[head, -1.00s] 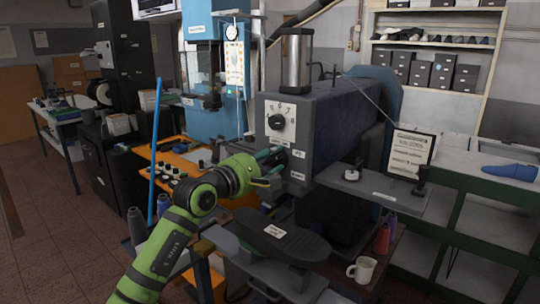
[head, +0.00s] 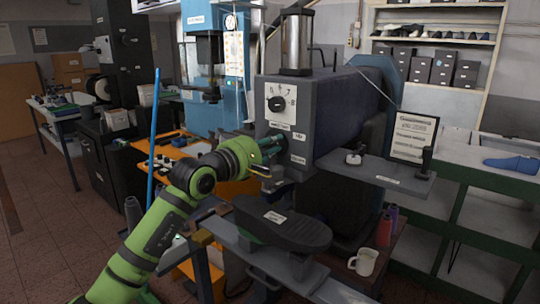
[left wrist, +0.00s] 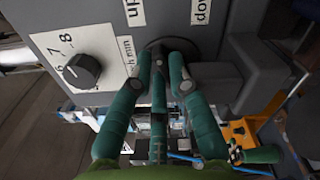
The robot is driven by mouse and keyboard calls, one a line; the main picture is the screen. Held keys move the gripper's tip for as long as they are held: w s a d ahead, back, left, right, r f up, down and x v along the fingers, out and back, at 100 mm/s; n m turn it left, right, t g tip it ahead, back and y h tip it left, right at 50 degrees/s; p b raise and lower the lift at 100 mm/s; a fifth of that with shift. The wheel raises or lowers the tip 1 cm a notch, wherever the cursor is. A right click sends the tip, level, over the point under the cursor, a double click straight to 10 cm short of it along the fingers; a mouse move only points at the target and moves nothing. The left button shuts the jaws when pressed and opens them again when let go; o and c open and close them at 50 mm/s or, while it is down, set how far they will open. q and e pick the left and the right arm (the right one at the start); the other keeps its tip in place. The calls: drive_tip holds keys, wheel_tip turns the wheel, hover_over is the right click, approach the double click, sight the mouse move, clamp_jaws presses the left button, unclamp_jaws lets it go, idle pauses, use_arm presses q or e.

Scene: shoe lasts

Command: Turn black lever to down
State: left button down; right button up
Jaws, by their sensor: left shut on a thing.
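The black lever (left wrist: 157,58) is on the front of a grey machine (head: 292,118). In the left wrist view its dark round base shows between the teal fingers, below the "up" and "down" labels, with much of the lever covered. My left gripper (left wrist: 160,78) is closed around it; in the head view the gripper (head: 277,155) is against the machine's front, below the dial, and hides the lever there. The lever's exact angle is hard to tell. My right gripper is not in view.
A black dial (head: 277,103) is above the gripper. A black sole-shaped pad (head: 290,229) is below it. A grey shelf (head: 390,178) juts out at right, with a framed sheet (head: 413,137) on it. A white mug (head: 364,262) is low at right. A blue pole (head: 153,140) stands at left.

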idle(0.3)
use_arm(q)
drive_tip(key=c, duration=1.2)
unclamp_jaws()
drive_tip(key=shift+s, duration=0.1)
drive_tip(key=v, duration=1.2)
